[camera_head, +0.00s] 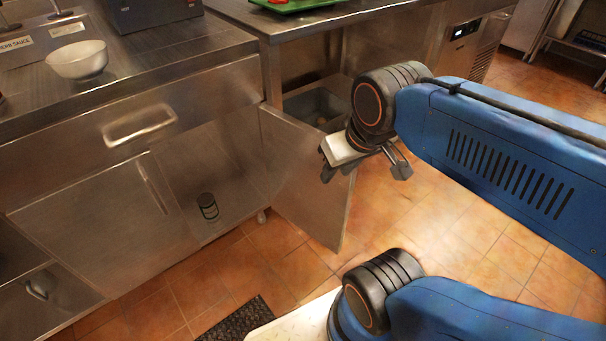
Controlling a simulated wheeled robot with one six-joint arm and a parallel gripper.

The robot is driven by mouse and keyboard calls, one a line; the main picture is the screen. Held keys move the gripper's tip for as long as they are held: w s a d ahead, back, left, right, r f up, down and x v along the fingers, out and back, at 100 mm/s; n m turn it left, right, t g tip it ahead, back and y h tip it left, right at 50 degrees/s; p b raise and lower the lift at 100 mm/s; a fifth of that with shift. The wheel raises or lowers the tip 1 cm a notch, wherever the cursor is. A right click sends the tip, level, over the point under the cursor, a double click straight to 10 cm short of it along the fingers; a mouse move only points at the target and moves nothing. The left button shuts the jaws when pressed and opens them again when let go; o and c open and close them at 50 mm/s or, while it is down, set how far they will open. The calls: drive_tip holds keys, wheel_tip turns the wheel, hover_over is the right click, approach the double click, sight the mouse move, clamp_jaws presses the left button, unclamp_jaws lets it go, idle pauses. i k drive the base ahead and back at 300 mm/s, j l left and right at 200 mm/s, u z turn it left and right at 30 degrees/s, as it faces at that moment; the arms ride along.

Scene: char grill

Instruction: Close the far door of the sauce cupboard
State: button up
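The sauce cupboard (55,150) is the steel unit under the counter at the left. Its far door (308,185) stands wide open, sticking out from the right side of the opening towards the floor. The near door (105,225) is shut, with a vertical handle at its right edge. My gripper (364,172) is at the free outer edge of the far door, on its right side. Its two fingers are apart with nothing seen between them. The left finger overlaps the door's upper outer corner in the picture; I cannot tell whether it touches.
A dark can (208,207) stands inside the open cupboard. A drawer (140,125) above is shut. A white bowl (77,60) sits on the counter. A grey bin (318,106) is behind the far door. Tiled floor (430,225) is clear beyond it; a dark mat (236,322) lies in front.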

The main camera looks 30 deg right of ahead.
sight(294, 164)
drive_tip(key=i+l+u, duration=0.1)
drive_tip(key=l+u, duration=0.15)
drive_tip(key=l, duration=0.3)
drive_tip(key=l+u, duration=0.2)
drive_tip(key=l, duration=0.3)
drive_tip(key=l+u, duration=0.25)
drive_tip(key=l, duration=0.3)
drive_tip(key=l+u, duration=0.25)
drive_tip(key=l, duration=0.3)
drive_tip(key=k+l+u, duration=0.2)
drive_tip(key=l, duration=0.3)
drive_tip(key=l+u, duration=0.25)
drive_tip(key=l, duration=0.25)
drive_tip(key=k+l+u, duration=0.25)
drive_tip(key=l, duration=0.2)
drive_tip(key=k+l+u, duration=0.25)
drive_tip(key=l, duration=0.2)
drive_tip(key=k, duration=0.55)
